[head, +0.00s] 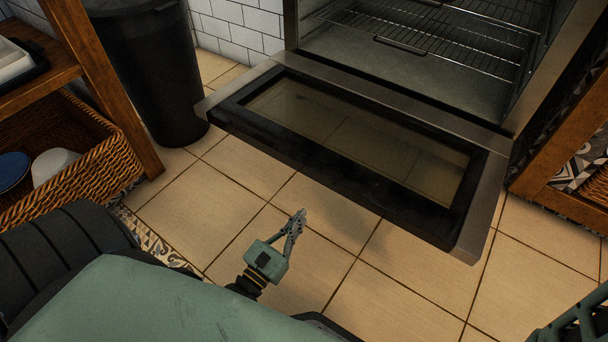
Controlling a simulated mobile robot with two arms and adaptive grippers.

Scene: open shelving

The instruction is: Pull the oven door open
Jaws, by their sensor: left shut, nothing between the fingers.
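The oven door (485,205) is folded down, roughly level, with a steel frame and a dark-edged glass pane (350,130). The oven (400,55) behind it stands open, and its wire racks show inside. My left gripper (301,213) is shut and empty. It is in front of the door's near edge, apart from it in the picture, over the tiled floor. I see no handle on the door; its outer face is hidden.
A dark bin (160,70) stands left of the oven. A wooden shelf (115,75) with a wicker basket (85,175) is at the left. Another wooden shelf unit (565,150) is close by the oven's right side. The tiled floor (400,270) before the door is clear.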

